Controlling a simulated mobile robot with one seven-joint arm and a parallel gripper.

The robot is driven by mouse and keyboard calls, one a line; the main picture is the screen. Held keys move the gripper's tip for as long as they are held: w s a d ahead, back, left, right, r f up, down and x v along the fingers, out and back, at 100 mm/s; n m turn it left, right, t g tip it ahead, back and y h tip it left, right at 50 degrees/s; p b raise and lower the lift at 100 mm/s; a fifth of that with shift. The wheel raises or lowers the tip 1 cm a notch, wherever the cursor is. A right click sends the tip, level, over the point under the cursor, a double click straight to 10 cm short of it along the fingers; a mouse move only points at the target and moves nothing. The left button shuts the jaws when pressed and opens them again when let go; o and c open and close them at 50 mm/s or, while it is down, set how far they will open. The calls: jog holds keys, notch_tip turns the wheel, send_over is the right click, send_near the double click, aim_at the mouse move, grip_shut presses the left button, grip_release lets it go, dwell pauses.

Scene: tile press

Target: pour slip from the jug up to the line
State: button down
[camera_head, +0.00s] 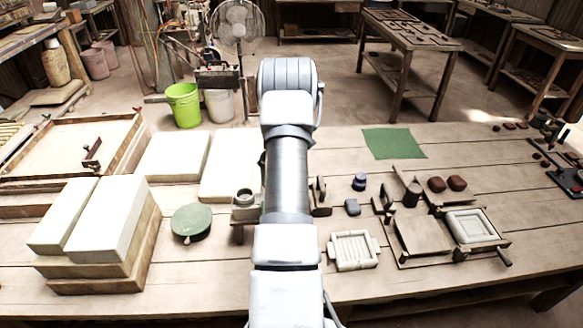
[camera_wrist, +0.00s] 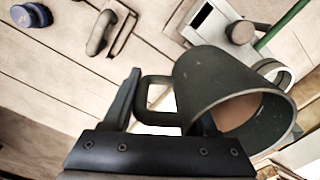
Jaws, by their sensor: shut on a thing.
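The jug (camera_wrist: 205,85) is dark grey-green, with a loop handle (camera_wrist: 150,84) on its left in the wrist view. My gripper (camera_wrist: 163,110) is shut on the jug, with the handle side between its fingers. The jug's wide mouth faces the lower right of that view, and brown shows inside; I cannot tell the slip's level. A pale ring-shaped rim (camera_wrist: 274,70) shows just behind the jug, partly hidden by it. No fill line can be made out. In the head view my arm hides the gripper; a small grey round-mouthed thing (camera_head: 243,196) shows beside it, perhaps the jug.
White blocks (camera_head: 110,215) are stacked at the left, and a round green disc (camera_head: 190,222) lies left of my arm.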

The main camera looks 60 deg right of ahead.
jog(key=shift+d+f, duration=0.1)
jog(key=shift+f, duration=0.3)
jog(key=shift+w+a+r+h+b, duration=0.1)
jog(key=shift+w+a+h+b, duration=0.15)
jog(key=shift+a+h+b, duration=0.35)
jog(key=shift+w+a+g+h+b, duration=0.15)
jog(key=shift+a+g+h+b, duration=0.1)
jog(key=shift+a+h+b, duration=0.25)
jog(key=shift+w+a+g+h+b, duration=0.15)
jog(key=shift+a+g+h+b, duration=0.15)
jog(key=shift+a, duration=0.35)
jog(key=shift+a+h+b, duration=0.25)
jog(key=shift+h+b, duration=0.05)
jog(key=shift+b, duration=0.05)
jog(key=shift+r+g+h+b, duration=0.35)
jog(key=shift+h+b, duration=0.25)
jog(key=shift+b, duration=0.2)
jog(key=shift+s+d+r+h+b, duration=0.2)
jog(key=shift+r+h+b, duration=0.1)
jog(key=shift+h+b, duration=0.55)
jog(key=shift+a+r+g+h+b, duration=0.1)
jog(key=shift+r+g+h+b, duration=0.65)
jog(key=shift+b, duration=0.45)
jog(key=shift+r, duration=0.3)
jog(key=shift+r+b, duration=0.25)
jog(key=shift+b, duration=0.1)
